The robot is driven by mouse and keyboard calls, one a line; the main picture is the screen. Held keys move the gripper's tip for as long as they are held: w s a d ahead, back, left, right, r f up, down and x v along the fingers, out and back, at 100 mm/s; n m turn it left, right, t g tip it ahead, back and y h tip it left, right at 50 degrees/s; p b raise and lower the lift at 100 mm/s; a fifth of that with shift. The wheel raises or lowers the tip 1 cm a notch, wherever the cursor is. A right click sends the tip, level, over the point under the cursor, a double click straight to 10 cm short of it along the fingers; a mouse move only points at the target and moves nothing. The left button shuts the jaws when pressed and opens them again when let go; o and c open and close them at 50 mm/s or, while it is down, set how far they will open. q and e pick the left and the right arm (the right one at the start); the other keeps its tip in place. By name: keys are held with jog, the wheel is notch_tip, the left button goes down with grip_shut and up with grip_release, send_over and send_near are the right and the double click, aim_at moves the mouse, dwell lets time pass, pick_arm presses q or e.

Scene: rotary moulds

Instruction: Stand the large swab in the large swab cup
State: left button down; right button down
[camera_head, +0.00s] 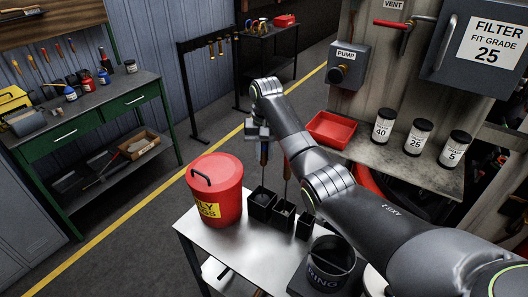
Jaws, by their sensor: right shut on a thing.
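My right gripper (258,134) hangs above the small metal table and is shut on a swab. The swab (264,153) has a dark handle with an orange part and hangs upright below the fingers. Its lower end is at the mouth of the leftmost, largest black square cup (261,206); I cannot tell how deep it is inside. A middle black cup (283,216) has another thin upright tool (286,172) in it, partly behind my arm. A smaller black cup (305,227) stands to the right. My left gripper is not in view.
A red lidded bin (215,192) stands left of the cups on the metal table (232,238). A dark round pot marked RING (331,264) stands in front right. A red tray (331,129) and several labelled jars (418,137) are on the shelf behind. A green workbench (95,112) is left.

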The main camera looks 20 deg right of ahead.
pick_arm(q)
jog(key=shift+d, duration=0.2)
pick_arm(e)
jog(key=shift+w, duration=0.1)
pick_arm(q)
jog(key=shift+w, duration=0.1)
pick_arm(e)
jog(key=shift+f, duration=0.4)
jog(key=c, duration=1.2)
grip_release()
